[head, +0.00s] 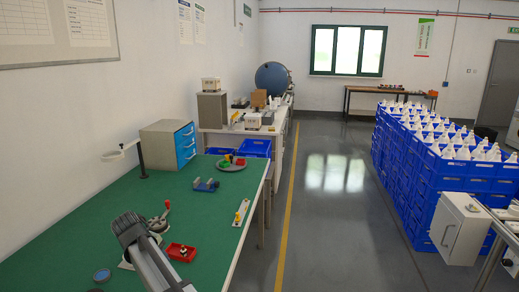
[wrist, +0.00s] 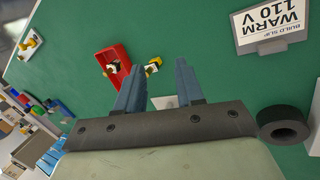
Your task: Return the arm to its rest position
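My arm reaches in from the bottom of the head view over the green bench (head: 100,215). In the wrist view my gripper (wrist: 160,82) has two blue-grey fingers set apart, with nothing held between them. Green bench top and part of a pale object show through the gap. A red tray (wrist: 116,58) with small parts in it lies beyond the left finger; it also shows in the head view (head: 181,254), just right of my arm. A small yellow and dark piece (wrist: 153,66) lies beside the tray. I cannot tell the fingers' height above the bench.
A "WARM 110 V" sign (wrist: 272,24) and a black ring (wrist: 283,126) are at right in the wrist view. The bench's middle is mostly clear.

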